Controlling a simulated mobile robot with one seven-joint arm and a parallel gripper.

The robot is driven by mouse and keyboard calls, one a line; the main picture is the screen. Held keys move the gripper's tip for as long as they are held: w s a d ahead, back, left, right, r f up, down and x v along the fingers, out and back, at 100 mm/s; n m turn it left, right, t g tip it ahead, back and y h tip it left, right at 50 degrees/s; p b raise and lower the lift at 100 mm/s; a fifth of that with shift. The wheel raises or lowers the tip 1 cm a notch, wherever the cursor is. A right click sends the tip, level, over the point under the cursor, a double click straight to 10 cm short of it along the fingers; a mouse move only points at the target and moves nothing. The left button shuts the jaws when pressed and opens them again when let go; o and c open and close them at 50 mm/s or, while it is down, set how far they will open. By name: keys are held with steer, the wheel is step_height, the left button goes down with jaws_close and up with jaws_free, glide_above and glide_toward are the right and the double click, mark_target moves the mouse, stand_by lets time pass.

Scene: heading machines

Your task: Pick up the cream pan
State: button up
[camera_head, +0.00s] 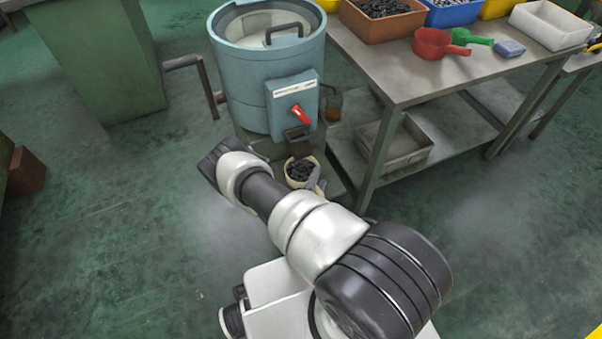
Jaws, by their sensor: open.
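The cream pan (301,170) is small and round and stands low, under the dark spout of the blue machine. Its cream rim shows around a heap of dark small pieces. A greyish part at its lower right looks like its handle, partly behind my arm. My gripper (209,166) is the dark end of my arm, left of the pan and apart from it. It is open and holds nothing that I can see; its fingers are hard to make out.
The blue machine (248,93) with a red lever (300,114) stands behind the pan. A metal table (402,75) to the right carries bins, a red scoop (436,43) and a green scoop. A grey tray (401,150) sits on its lower shelf.

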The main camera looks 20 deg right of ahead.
jaws_close()
steer(key=shift+r, duration=0.2)
